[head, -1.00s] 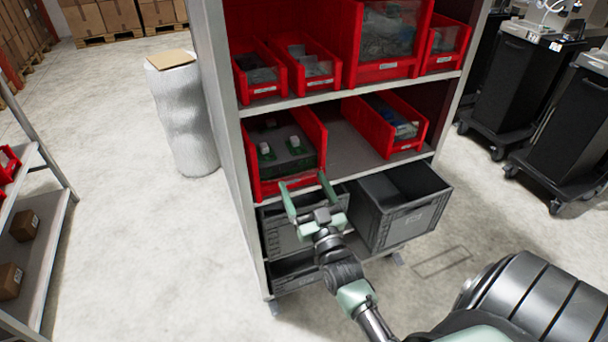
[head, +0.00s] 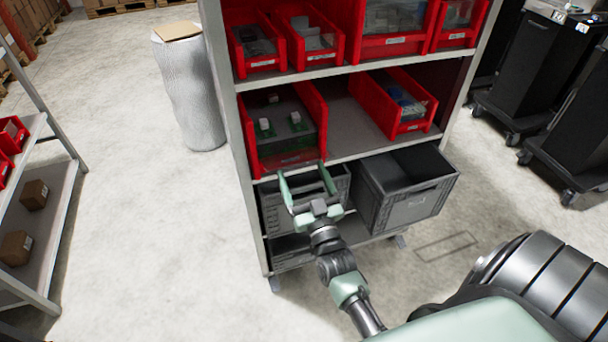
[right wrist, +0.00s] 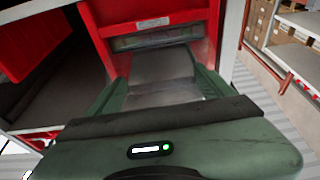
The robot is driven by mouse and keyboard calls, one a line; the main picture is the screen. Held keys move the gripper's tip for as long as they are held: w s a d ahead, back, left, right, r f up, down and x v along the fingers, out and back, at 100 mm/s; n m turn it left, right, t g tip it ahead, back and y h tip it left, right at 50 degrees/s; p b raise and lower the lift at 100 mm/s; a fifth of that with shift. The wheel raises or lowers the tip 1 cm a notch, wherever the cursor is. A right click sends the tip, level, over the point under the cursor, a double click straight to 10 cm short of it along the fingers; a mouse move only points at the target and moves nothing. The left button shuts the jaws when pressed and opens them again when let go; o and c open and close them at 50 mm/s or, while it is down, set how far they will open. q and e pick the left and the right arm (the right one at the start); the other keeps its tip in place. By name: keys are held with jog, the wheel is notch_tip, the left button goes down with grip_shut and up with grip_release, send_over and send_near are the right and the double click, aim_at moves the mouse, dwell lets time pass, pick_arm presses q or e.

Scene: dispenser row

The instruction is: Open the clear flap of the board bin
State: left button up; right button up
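The board bin (head: 318,110) is the red bin at the left of the middle shelf, with green boards and pale blocks inside. Its front carries a clear flap (head: 289,141), which looks closed; its edges are hard to make out. My right gripper (head: 304,174) is open and empty, its two green fingers pointing at the bin's lower front from just outside. In the right wrist view the fingers (right wrist: 160,90) are spread in front of a red bin front (right wrist: 152,20) with a white label. I cannot tell whether they touch it. My left gripper is not in view.
Grey crates (head: 410,207) stand on the bottom shelf beneath the gripper, the right one jutting out. Another red bin (head: 409,126) sits at right on the middle shelf, with bare shelf between. More red bins (head: 391,41) fill the upper shelf.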

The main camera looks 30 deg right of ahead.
jog(key=shift+o, duration=1.4)
jog(key=shift+w+f, duration=0.1)
jog(key=shift+f, duration=0.3)
jog(key=p+v, duration=0.1)
jog(key=v, duration=0.6)
jog(key=shift+s, duration=0.25)
jog(key=shift+f, duration=0.1)
